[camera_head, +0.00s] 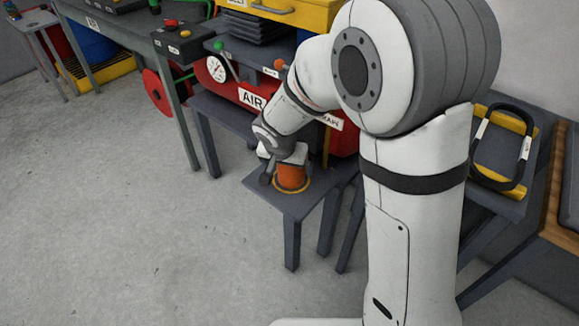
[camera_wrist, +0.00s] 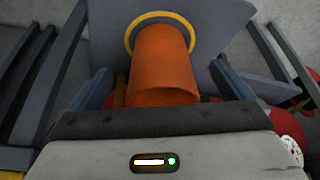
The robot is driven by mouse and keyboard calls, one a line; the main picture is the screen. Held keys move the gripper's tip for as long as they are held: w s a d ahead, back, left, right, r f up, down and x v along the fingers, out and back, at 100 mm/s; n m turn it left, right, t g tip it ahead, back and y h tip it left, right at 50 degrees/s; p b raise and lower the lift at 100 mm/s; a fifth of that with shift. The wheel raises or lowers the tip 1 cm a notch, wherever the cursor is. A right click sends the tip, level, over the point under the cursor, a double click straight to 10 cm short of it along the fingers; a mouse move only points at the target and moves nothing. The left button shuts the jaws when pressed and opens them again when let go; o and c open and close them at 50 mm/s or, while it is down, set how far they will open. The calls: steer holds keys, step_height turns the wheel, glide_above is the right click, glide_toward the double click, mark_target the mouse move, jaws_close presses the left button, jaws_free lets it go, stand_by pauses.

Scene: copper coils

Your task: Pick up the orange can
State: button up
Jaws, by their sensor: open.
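The orange can (camera_head: 291,177) stands upright on a small dark grey table (camera_head: 263,191), with a yellow ring (camera_head: 279,191) around its base. In the wrist view the orange can (camera_wrist: 163,65) fills the middle of the picture, and the yellow ring (camera_wrist: 130,40) shows around its far end. My gripper (camera_head: 283,167) is right at the can, with the wrist above it. In the wrist view my gripper (camera_wrist: 165,85) is open, with one finger on each side of the can. A gap seems to show on both sides.
A red air tank (camera_head: 251,98) with a gauge (camera_head: 216,69) stands close behind the small table. A grey workbench (camera_head: 150,40) is at the back left. A side stand with a black-handled item (camera_head: 503,150) is at the right. The floor at the left is clear.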

steer(key=w, duration=0.1)
steer(key=w+d+f, duration=0.1)
steer(key=w, duration=0.1)
steer(key=w+f, duration=0.1)
steer(key=w, duration=0.1)
steer(key=shift+d+f, duration=0.1)
steer(key=shift+d, duration=0.05)
steer(key=shift+w+f, duration=0.15)
steer(key=shift+f, duration=0.15)
steer(key=shift+c, duration=0.6)
steer(key=c, duration=1.2)
